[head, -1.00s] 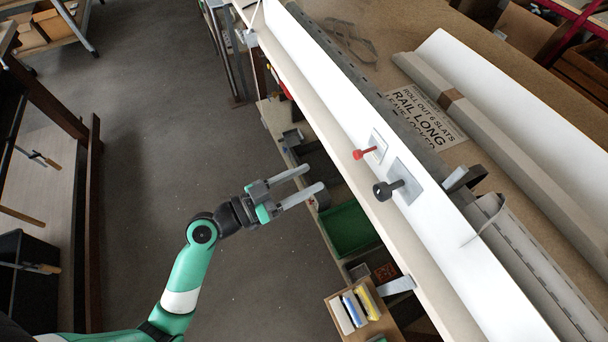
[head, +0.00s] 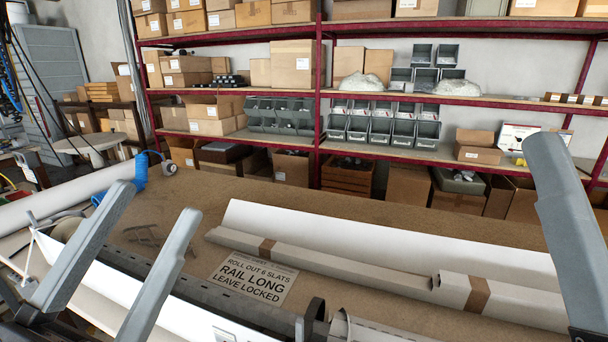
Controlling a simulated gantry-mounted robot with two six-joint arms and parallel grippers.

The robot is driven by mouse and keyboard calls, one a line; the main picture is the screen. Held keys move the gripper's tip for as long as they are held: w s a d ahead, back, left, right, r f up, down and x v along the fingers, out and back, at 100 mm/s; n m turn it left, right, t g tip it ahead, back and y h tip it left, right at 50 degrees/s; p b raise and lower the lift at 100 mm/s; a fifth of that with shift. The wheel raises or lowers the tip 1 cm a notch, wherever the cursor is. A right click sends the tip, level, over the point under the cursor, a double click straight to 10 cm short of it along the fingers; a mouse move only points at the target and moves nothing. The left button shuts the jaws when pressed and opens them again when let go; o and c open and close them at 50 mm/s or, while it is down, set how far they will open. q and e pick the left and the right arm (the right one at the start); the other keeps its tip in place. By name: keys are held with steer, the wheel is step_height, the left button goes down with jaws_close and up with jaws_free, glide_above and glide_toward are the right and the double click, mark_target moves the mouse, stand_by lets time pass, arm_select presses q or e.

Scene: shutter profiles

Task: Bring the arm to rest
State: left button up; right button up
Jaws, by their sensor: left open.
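My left gripper (head: 154,203) is in the lower left of the head view. Its two grey fingers stand apart with nothing between them, raised in front of the workbench (head: 370,215). One grey finger of my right gripper (head: 568,225) rises at the right edge; its other finger is out of view. Both arms are mostly below the picture.
A dark slotted rail (head: 205,300) runs along the front. Red-framed shelves (head: 319,95) with boxes and bins stand behind. Brown bench surface is clear at upper middle.

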arm_select(q)
steer(key=s+a+r+n+t+y, duration=0.4)
steer(key=a+r+n+y, duration=0.15)
steer(key=n+y, duration=0.2)
step_height(320, 180, up, 39)
steer(key=n+p, duration=0.1)
steer(key=p, duration=3.7)
step_height(320, 180, down, 31)
steer(key=b, duration=3)
steer(key=shift+w+f+y+b, duration=0.15)
steer(key=shift+w+y+b, duration=0.05)
steer(key=shift+y+b, duration=0.2)
